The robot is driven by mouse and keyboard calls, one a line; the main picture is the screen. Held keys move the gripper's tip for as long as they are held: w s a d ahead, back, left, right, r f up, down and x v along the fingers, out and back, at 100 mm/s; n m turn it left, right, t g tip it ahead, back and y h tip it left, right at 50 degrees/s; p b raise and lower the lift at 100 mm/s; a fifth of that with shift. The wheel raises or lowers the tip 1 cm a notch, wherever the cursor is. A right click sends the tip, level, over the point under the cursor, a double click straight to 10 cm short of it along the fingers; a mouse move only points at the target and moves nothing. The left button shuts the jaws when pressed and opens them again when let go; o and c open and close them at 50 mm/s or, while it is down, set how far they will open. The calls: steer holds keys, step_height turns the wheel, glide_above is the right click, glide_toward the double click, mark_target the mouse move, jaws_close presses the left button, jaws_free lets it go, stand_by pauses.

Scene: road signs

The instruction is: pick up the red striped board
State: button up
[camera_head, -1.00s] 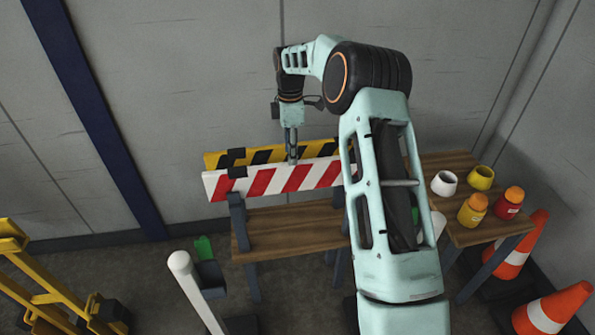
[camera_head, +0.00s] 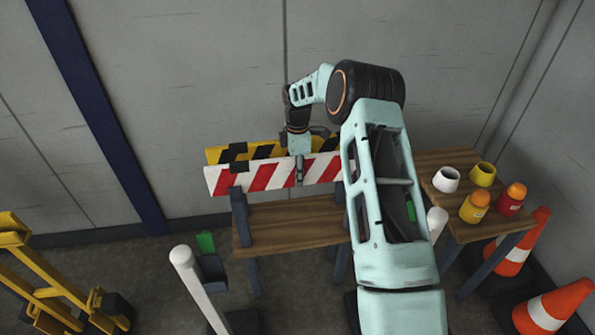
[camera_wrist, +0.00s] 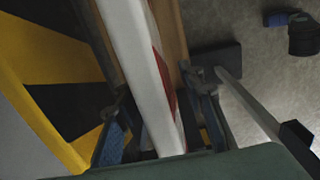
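The red striped board (camera_head: 262,177), white with slanted red stripes, stands on edge along the bench in the head view. Its right part is hidden behind my arm. In the wrist view its white top edge (camera_wrist: 145,65) runs between my two fingers. My gripper (camera_head: 299,176) points down at the board's upper edge, right of the middle of its visible part. The fingers are apart, one on each side of the board. A gap shows between the left finger and the board; the right finger is close to it, and contact cannot be told.
A yellow and black striped board (camera_head: 264,151) stands close behind, also in the wrist view (camera_wrist: 55,85). The wooden bench (camera_head: 290,222) lies in front. Cups and jars stand on a side table (camera_head: 445,165) at right. A white post (camera_head: 198,288) stands front left.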

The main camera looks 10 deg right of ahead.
jaws_close()
steer(key=shift+w+r, duration=0.1)
steer(key=shift+r, duration=0.1)
stand_by(0.4)
steer(key=shift+r, duration=0.2)
step_height(320, 180, up, 10)
steer(key=shift+f, duration=0.25)
